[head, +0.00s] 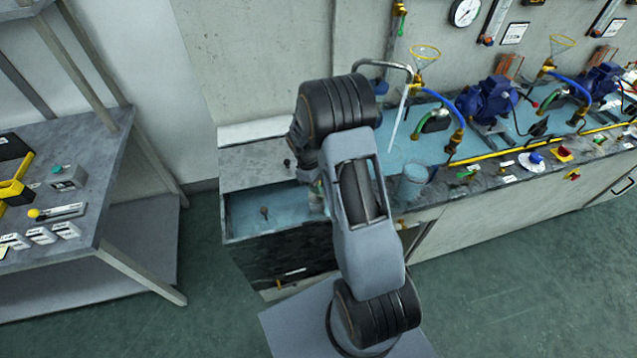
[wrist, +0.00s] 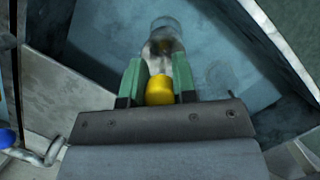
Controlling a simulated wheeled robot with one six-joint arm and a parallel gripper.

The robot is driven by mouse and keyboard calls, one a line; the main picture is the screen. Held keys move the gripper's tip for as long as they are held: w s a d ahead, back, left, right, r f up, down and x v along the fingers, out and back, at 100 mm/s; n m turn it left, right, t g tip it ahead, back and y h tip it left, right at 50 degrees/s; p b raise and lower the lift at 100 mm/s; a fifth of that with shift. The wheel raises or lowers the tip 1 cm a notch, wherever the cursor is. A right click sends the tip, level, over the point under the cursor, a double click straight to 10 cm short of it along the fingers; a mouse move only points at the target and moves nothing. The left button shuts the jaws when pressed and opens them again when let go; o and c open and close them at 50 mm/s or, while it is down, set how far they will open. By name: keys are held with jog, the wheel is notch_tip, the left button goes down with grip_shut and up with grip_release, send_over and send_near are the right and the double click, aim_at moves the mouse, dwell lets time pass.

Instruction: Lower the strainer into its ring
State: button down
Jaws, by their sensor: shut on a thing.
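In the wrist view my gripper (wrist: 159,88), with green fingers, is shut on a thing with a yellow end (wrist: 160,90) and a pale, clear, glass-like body. It is held over the blue-grey basin (wrist: 105,40). I cannot tell whether it is the strainer. In the head view my arm hides most of the gripper, and only a pale bit shows over the basin (head: 285,212). Two yellow-rimmed cone shapes, the left one (head: 425,52) and the right one (head: 562,44), stand above the bench along the wall. I cannot tell whether these are strainers, rings or both.
A curved tap (head: 393,66) rises behind the basin. A blue-grey cylinder (head: 411,182) stands right of my arm. Blue pumps (head: 487,97), hoses and a yellow pipe fill the bench to the right. A grey workbench (head: 90,190) stands left, with open floor between.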

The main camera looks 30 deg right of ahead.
aim_at(318, 201)
jog(key=shift+f+b, duration=1.9)
jog(key=shift+f, duration=1.1)
jog(key=shift+f+b, duration=1.15)
jog(key=shift+f, duration=0.4)
jog(key=c, duration=0.8)
grip_release()
jog(key=shift+p+v, duration=2.6)
jog(key=shift+v, duration=1.5)
